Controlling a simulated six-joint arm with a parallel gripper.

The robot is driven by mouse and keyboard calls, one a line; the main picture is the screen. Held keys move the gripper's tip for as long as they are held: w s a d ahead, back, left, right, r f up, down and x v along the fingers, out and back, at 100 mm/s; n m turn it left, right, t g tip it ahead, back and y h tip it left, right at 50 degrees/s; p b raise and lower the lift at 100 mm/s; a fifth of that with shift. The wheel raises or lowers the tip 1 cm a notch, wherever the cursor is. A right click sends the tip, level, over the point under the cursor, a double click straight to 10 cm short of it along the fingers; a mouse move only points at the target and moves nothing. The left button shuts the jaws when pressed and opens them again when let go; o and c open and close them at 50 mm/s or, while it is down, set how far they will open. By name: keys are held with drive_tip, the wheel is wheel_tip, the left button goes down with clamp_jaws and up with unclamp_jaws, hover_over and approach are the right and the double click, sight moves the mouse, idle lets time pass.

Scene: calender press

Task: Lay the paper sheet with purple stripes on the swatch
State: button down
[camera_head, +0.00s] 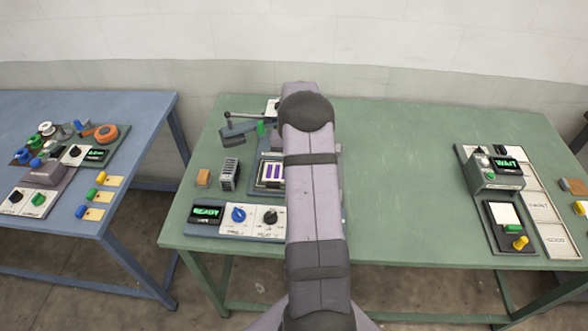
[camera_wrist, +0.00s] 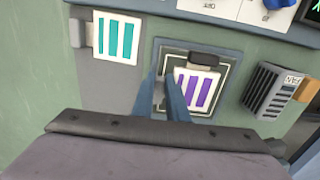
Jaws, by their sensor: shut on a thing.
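The paper sheet with purple stripes (camera_wrist: 204,91) is white with dark purple bars. It shows in the wrist view over a dark square pad with a pale border line (camera_wrist: 228,67), which looks like the swatch. It also shows in the head view (camera_head: 271,173), just left of my arm. My gripper (camera_wrist: 167,80) is at the sheet's left edge in the wrist view, its blue-grey fingers shut on that edge or its tab; the fingers hide the grip. I cannot tell whether the sheet touches the pad. In the head view my arm hides the gripper.
A teal-striped sheet (camera_wrist: 117,37) with a grey tab lies nearby. A dark block (camera_wrist: 204,60) sits at the pad's edge. A slotted rack (camera_head: 229,174) and a tan block (camera_head: 203,178) stand left of the pad. A knob panel (camera_head: 253,217) is in front.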

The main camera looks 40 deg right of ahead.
drive_tip(key=c, duration=1.1)
unclamp_jaws()
drive_tip(key=shift+r, duration=0.15)
drive_tip(key=shift+r+p, duration=2.5)
drive_tip(key=shift+r, duration=0.9)
